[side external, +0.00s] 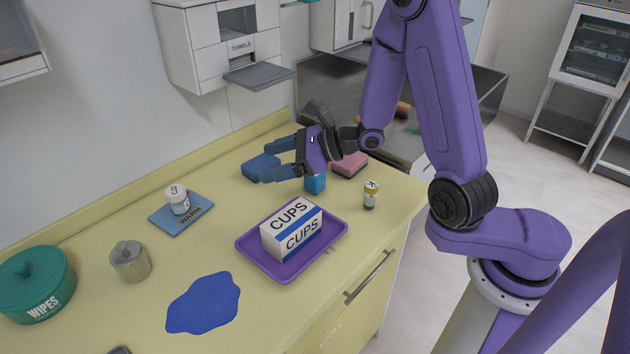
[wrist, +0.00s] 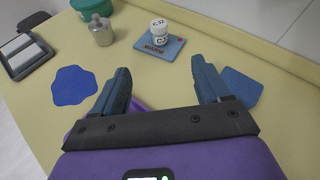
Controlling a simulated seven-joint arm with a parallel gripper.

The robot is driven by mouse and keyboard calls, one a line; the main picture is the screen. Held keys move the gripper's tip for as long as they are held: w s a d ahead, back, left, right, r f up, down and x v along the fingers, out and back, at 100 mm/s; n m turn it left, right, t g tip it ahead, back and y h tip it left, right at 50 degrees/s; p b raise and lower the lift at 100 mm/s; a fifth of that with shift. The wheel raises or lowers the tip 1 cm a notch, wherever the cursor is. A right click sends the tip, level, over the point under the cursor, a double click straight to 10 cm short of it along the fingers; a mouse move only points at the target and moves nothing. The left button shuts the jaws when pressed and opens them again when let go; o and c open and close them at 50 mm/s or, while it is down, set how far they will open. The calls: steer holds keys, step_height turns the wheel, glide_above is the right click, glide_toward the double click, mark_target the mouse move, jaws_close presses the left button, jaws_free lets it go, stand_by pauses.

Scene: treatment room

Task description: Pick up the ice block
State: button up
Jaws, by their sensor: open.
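No thing is labelled as ice, so I cannot tell for sure which one is the ice block. A dark blue block (side external: 259,168) lies on the counter near the wall, and a blue piece (wrist: 241,88) shows right of my right finger in the wrist view. A smaller, brighter blue block (side external: 316,184) stands just below my gripper's wrist in the side view, partly hidden by it. My gripper (side external: 268,162) is open and empty above the counter, pointing toward the wall side. Its two spread fingers show in the wrist view (wrist: 160,68) with bare counter between them.
A purple tray (side external: 329,240) holds a CUPS box (side external: 291,230). A pink sponge (side external: 350,163) and small vial (side external: 371,194) are nearby. A white jar (side external: 177,200) stands on the WARM pad (side external: 195,218). A metal jar (side external: 130,261), blue patch (side external: 204,303) and WIPES tub (side external: 38,285) lie left.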

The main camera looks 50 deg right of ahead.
mark_target(322, 176)
steer(key=d+f+m+t+h, duration=0.1)
steer(key=d+m+h, duration=0.1)
steer(key=d+m, duration=0.1)
steer(key=d+f+m+h, duration=0.1)
steer(key=d+m+h, duration=0.1)
steer(key=d, duration=0.3)
steer(key=s+d+f+m+t+h, duration=0.1)
steer(key=d+f+m+h, duration=0.1)
steer(key=d+m+h, duration=0.1)
steer(key=shift+s+d+m+t+h, duration=0.1)
steer(key=shift+d+m+t+h, duration=0.25)
steer(key=shift+d, duration=0.45)
steer(key=shift+f, duration=2.35)
step_height(322, 176, down, 2)
steer(key=shift+x, duration=0.95)
steer(key=shift+w+f, duration=0.25)
steer(key=shift+w, duration=0.25)
steer(key=shift+c, duration=0.3)
steer(key=c, duration=1)
